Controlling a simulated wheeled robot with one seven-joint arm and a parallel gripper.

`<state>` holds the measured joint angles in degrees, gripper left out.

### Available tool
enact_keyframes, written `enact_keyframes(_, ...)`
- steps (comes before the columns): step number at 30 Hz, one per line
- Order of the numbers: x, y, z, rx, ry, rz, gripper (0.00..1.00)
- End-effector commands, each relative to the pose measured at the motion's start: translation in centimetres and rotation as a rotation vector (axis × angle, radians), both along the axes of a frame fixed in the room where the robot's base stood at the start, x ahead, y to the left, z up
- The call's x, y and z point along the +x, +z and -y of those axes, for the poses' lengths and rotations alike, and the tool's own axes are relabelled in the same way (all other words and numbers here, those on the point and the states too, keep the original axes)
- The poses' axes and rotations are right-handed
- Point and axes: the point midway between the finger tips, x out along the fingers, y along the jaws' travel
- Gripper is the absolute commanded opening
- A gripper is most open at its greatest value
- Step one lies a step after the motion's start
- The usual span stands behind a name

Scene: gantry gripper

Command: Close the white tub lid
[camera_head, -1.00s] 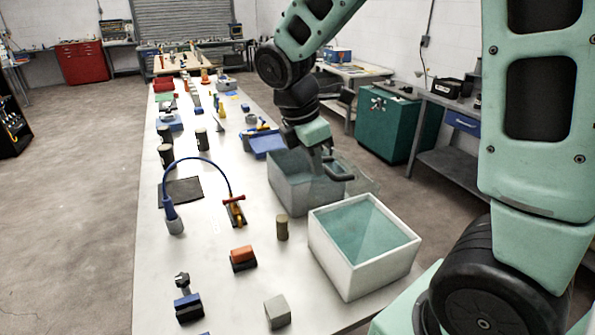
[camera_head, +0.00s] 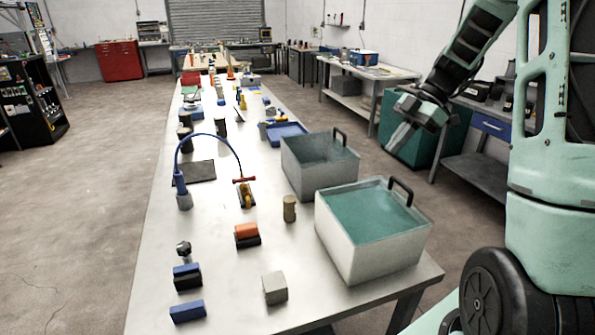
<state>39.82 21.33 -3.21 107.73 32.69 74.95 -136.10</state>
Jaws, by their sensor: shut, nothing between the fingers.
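The near tub (camera_head: 360,258) is off-white with a teal inside and stands at the table's right edge. A black handle (camera_head: 402,190) rises at its right rim. Behind it, a greyer tub (camera_head: 302,177) has a similar black handle (camera_head: 340,135) at its right rear rim. Both tops look see-through teal; I cannot tell whether a clear lid lies flat over either opening. My gripper (camera_head: 397,142) is shut and empty. It is raised right of the grey tub and above the near tub's level in the picture, apart from both, in front of the green cabinet.
The long table (camera_head: 225,285) carries a blue hoop (camera_head: 207,136), a short brown cylinder (camera_head: 289,208), an orange-topped block (camera_head: 247,235), a grey cube (camera_head: 275,288) and a blue tray (camera_head: 284,134). A green cabinet (camera_head: 400,150) stands behind my arm. Floor at left is clear.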

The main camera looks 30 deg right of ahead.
Motion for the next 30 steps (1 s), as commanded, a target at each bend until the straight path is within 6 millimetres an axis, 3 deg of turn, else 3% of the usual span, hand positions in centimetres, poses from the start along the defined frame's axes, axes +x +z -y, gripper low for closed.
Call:
enact_keyframes(1, 0.1, -1.9, 0.9, 0.047, -0.007, 0.008, 0.0)
enact_keyframes(8, -0.2, -5.2, 3.5, 0.244, -0.005, 0.049, 0.0)
enact_keyframes(15, -0.5, -7.8, 5.0, 0.249, 0.001, 0.049, 0.0)
enact_keyframes(30, -0.7, -10.0, 5.9, 0.246, 0.001, 0.045, 0.0)
